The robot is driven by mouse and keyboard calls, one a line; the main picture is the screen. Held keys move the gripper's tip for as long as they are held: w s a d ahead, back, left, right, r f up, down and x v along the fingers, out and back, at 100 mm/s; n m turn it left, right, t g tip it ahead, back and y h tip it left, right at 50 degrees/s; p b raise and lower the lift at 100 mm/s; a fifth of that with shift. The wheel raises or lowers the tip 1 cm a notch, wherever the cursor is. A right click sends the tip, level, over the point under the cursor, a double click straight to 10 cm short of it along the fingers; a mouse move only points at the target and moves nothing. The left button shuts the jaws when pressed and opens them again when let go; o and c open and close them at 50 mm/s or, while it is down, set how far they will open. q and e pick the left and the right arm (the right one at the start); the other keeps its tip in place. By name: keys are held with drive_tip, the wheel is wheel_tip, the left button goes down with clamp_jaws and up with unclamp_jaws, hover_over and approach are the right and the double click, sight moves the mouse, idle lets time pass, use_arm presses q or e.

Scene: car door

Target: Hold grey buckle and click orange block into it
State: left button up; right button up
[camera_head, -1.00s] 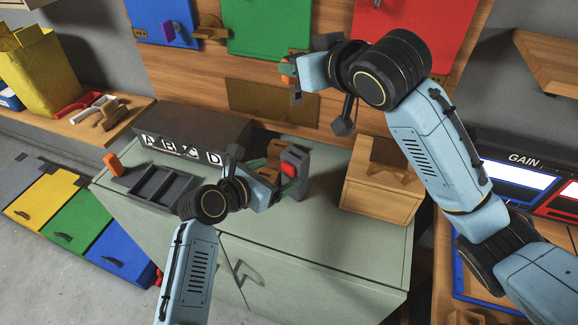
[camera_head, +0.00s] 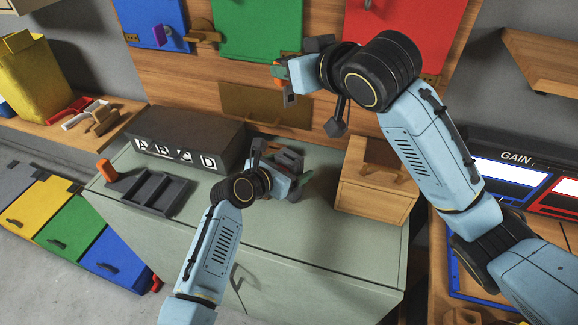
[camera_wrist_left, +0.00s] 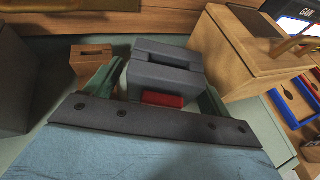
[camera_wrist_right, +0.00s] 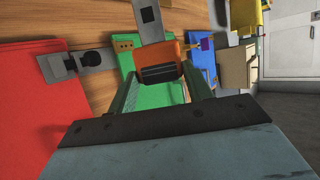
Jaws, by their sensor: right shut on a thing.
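The grey buckle (camera_wrist_left: 168,72), with a red button (camera_wrist_left: 162,100), is between the green fingers of my left gripper (camera_wrist_left: 165,85). In the head view my left gripper (camera_head: 287,180) is low over the green-grey cabinet top, and its wrist partly hides the buckle (camera_head: 288,158). A finger pressing on the buckle cannot be made out. My right gripper (camera_wrist_right: 163,80) is shut on the orange block (camera_wrist_right: 160,58), which has a flat grey tongue (camera_wrist_right: 148,20) with a square hole. In the head view the right gripper (camera_head: 284,77) holds it well above the cabinet, before the wooden wall.
A slotted wooden block (camera_wrist_left: 92,58) stands beside the buckle. A wooden box (camera_head: 375,195) stands right of it. The cabinet's front right is clear.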

use_arm(q)
drive_tip(key=c, duration=1.2)
drive_tip(key=o, duration=1.2)
